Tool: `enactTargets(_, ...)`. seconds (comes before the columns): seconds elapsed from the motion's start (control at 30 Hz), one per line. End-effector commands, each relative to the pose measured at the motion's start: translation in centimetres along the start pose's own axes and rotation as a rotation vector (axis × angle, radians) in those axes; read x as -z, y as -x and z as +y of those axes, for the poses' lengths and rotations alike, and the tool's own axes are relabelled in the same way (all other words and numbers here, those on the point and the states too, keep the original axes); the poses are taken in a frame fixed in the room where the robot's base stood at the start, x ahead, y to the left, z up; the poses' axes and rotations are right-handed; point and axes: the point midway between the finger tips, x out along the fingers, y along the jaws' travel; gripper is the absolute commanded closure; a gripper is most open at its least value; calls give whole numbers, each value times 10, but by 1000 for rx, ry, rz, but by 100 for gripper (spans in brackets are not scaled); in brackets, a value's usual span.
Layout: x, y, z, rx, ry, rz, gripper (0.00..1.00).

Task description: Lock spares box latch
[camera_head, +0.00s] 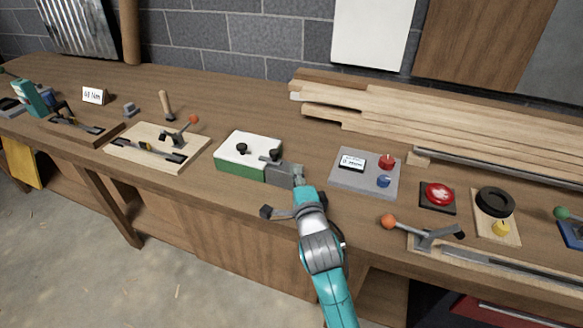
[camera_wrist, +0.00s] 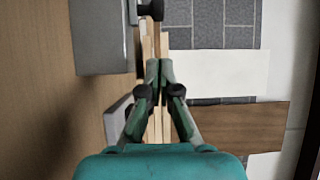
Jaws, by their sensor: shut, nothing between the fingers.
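The spares box appears to be the green box with a white lid (camera_head: 240,152), which stands on the bench left of my gripper. Two dark knobs show on its lid. A grey block (camera_head: 280,175) stands at its right end, beside my gripper, and seems to show at the upper left of the wrist view with a dark round knob (camera_wrist: 150,9) at its edge. My gripper (camera_wrist: 165,68) has its fingertips together, with nothing between them. In the head view my gripper (camera_head: 298,175) is right of the grey block; whether they touch is unclear. The latch's position cannot be told.
A grey panel (camera_head: 347,181) with red and blue knobs stands to the right. Long planks (camera_head: 430,124) lie behind it. A lever with an orange ball (camera_head: 388,221) is at the front right. The bench front between box and panel is partly hidden by my arm.

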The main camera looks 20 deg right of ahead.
Motion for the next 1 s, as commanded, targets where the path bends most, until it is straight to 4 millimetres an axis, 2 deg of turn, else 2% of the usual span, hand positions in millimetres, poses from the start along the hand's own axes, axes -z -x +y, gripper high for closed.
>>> enactTargets(0.2,0,40,1,-1,1,-1,100)
enactTargets(0.4,0,63,0,-1,1,1,100)
enactTargets(0.6,0,70,0,-1,1,1,100)
enactTargets(1.0,0,70,0,0,1,1,100)
